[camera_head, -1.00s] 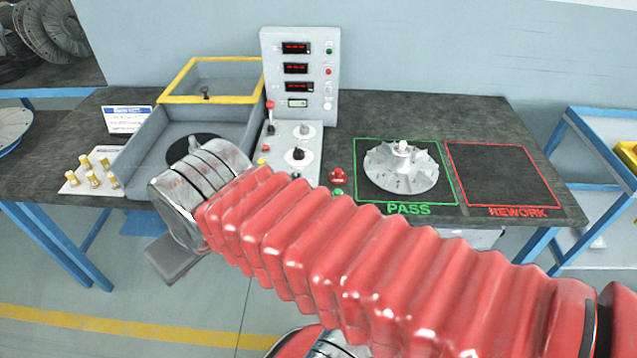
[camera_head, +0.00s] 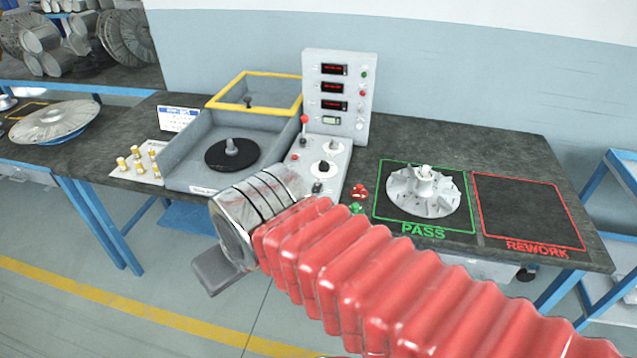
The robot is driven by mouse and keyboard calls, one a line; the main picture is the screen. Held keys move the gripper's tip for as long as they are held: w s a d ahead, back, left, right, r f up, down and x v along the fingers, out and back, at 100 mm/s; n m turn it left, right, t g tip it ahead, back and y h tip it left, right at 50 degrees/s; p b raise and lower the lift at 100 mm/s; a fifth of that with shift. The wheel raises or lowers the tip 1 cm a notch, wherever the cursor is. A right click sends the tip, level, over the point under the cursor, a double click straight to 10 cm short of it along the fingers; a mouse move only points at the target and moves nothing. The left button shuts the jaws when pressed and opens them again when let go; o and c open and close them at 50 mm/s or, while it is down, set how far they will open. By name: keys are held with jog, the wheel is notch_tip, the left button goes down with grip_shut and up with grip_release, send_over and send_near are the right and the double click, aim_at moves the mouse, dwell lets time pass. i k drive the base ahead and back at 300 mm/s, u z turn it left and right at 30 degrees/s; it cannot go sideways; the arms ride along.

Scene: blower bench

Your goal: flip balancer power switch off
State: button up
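A finned impeller (camera_head: 423,190) sits in the green PASS square; the red REWORK square (camera_head: 528,212) is empty. Red and green buttons (camera_head: 359,191) sit beside the panel. A block of brass pieces (camera_head: 136,163) stands left. My red-sleeved arm crosses the bench front.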

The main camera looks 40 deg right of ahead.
aim_at(317, 186)
jog(key=z, duration=0.2)
jog(key=i, duration=1)
jog(key=z, duration=0.1)
